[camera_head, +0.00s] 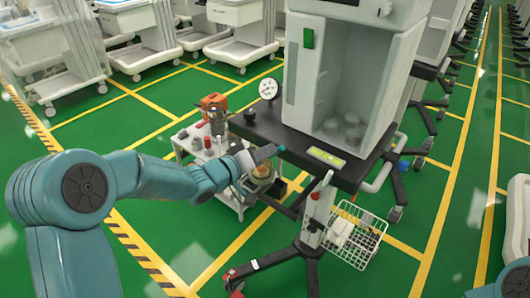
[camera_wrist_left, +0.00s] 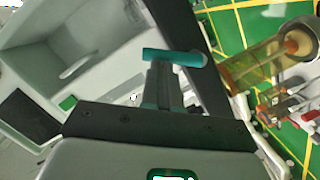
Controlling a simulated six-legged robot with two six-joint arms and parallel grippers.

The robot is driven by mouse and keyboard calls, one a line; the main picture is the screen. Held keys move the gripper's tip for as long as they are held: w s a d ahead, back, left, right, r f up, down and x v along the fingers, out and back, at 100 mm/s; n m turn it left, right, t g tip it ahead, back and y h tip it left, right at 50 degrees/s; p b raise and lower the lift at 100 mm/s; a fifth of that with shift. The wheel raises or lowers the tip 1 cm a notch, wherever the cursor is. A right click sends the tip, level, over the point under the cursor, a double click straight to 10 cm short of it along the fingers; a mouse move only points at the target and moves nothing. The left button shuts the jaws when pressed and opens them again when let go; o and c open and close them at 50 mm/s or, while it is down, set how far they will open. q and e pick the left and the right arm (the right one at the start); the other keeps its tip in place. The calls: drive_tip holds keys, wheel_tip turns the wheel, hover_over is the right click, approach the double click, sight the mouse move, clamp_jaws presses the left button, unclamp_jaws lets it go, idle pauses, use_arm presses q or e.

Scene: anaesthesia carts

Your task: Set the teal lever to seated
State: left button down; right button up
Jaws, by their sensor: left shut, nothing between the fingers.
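The teal lever (camera_head: 281,148) shows as a small teal piece at the front edge of the dark cart shelf in the head view. In the left wrist view the teal lever (camera_wrist_left: 174,57) is a short bar lying crosswise just beyond the fingertips. My left gripper (camera_head: 266,153) reaches in from the left, with its tips at the lever. In the left wrist view the left gripper (camera_wrist_left: 160,78) has its fingers together and holds nothing. I cannot tell whether the tips touch the lever. My right gripper is not in view.
The dark shelf (camera_head: 262,128) carries a white cabinet (camera_head: 303,88) and a round gauge (camera_head: 268,88). A small white trolley (camera_head: 183,150) with bottles and tools stands close beside my left forearm. A wire basket (camera_head: 356,236) hangs below the shelf.

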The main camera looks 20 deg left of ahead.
use_arm(q)
drive_tip(key=shift+s+d+f+m+b, duration=0.1)
drive_tip(key=shift+d+f+m+b, duration=0.15)
drive_tip(key=shift+m+b, duration=0.45)
drive_tip(key=shift+s+d+f+m+y+b, duration=0.15)
drive_tip(key=shift+d+f+m+y+b, duration=0.2)
drive_tip(key=shift+m+b, duration=0.85)
drive_tip(key=shift+s+d+f+m+y+b, duration=0.1)
drive_tip(key=shift+d+f+m+y+b, duration=0.3)
drive_tip(key=shift+b, duration=1.5)
drive_tip(key=shift+s+d+f+m+y+b, duration=0.15)
drive_tip(key=shift+d+m+b, duration=0.1)
drive_tip(key=shift+m+b, duration=1.05)
drive_tip(key=shift+d+b, duration=0.1)
drive_tip(key=shift+b, duration=0.5)
drive_tip(key=shift+d+f+b, duration=0.1)
drive_tip(key=shift+f+b, duration=0.15)
drive_tip(key=shift+b, duration=0.25)
